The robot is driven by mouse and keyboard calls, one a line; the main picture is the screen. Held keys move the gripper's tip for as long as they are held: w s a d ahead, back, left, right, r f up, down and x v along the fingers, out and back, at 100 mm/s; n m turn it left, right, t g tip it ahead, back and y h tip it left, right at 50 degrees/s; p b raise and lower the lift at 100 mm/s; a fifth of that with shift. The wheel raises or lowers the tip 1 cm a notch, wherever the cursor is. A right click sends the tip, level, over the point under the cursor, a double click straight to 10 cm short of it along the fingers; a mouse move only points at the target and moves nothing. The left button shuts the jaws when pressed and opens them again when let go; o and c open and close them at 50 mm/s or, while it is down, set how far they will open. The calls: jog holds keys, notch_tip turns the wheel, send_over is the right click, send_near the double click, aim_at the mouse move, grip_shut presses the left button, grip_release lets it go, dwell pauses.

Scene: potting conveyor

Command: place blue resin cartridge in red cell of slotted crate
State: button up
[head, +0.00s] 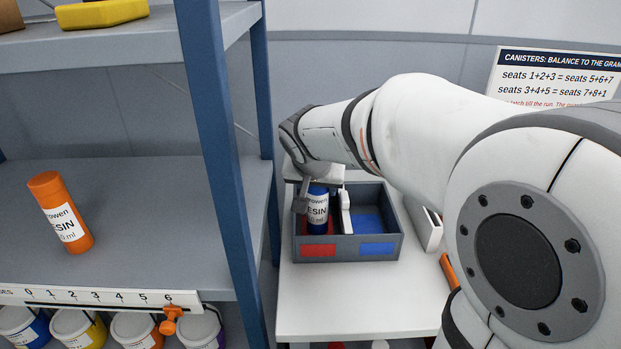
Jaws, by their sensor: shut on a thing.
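The blue resin cartridge (317,208) has a white label and stands roughly upright at the left cell of the slotted crate (347,251). My gripper (322,203) is shut on it from above, with a finger on each side. The crate is dark grey, with a red front label (318,250) on the left cell and a blue front label (377,248) on the right cell. The crate's front wall hides the cartridge's base, so I cannot tell whether it touches the cell floor. The right cell has a blue floor and looks empty.
The crate sits on a white table (345,310), clear in front. A blue shelf post (222,160) stands close to its left. Several tubs (75,328) stand below. My arm covers the right side.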

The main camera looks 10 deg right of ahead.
jog(key=shift+r, duration=0.1)
jog(key=shift+f+b, duration=0.25)
jog(key=shift+b, duration=0.05)
jog(key=o, duration=0.9)
jog(key=shift+o, duration=0.2)
jog(key=shift+r, duration=0.1)
jog(key=p+v, duration=0.2)
jog(key=v, duration=1)
jog(key=s+d+f+n+g, duration=0.1)
jog(key=s+f, duration=0.4)
jog(key=s+d+f+n+g+y, duration=0.1)
jog(key=s+f+n, duration=0.1)
jog(key=s+f, duration=0.3)
jog(key=s+d+f+n+g+y, duration=0.1)
jog(key=s+f+g, duration=0.1)
jog(key=s+f, duration=0.3)
jog(key=shift+s+f, duration=0.1)
jog(key=shift+f, duration=0.35)
